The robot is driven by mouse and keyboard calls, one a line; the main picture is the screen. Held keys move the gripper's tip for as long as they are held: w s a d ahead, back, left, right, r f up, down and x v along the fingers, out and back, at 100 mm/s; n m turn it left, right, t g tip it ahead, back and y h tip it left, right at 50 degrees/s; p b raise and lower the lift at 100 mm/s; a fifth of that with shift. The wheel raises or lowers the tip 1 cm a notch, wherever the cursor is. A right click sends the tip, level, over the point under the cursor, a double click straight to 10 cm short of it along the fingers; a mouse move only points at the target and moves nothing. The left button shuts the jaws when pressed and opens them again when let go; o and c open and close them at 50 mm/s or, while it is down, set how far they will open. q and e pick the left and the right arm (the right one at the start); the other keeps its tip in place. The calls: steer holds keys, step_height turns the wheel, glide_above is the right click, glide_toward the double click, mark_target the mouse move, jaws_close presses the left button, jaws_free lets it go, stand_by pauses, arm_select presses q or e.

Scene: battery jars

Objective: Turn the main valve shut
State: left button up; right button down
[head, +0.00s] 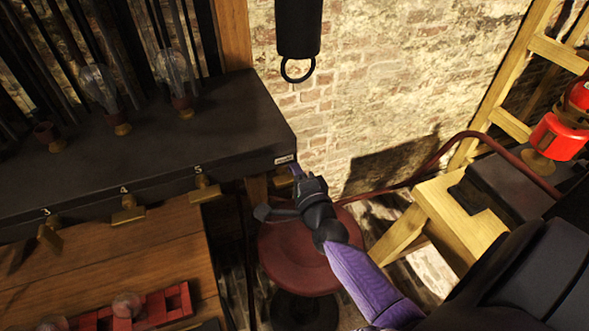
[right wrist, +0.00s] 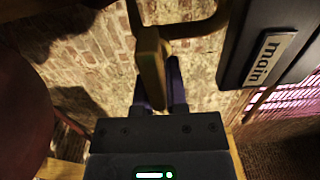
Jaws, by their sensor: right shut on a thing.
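The main valve has a brass lever (right wrist: 150,68) at the end of the black bench. A plate reading "main" (right wrist: 268,58) is beside it, and the plate also shows small in the head view (head: 284,160). My right gripper (right wrist: 160,85) is shut on the brass lever, with its purple fingers on either side. In the head view my right gripper (head: 297,178) is at the bench's right end, and it hides most of the lever. My left gripper is in neither view.
Brass valves numbered 3 (head: 49,233), 4 (head: 128,210) and 5 (head: 203,189) line the bench front. A red round stool (head: 285,255) stands below my right gripper. A black cylinder with a ring (head: 298,30) hangs above. A wooden stand (head: 450,220) is at right.

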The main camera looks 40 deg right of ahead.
stand_by(0.4)
steer(key=c, duration=0.7)
jaws_free()
steer(key=shift+o, duration=0.2)
steer(key=v, duration=1)
steer(key=shift+d, duration=0.1)
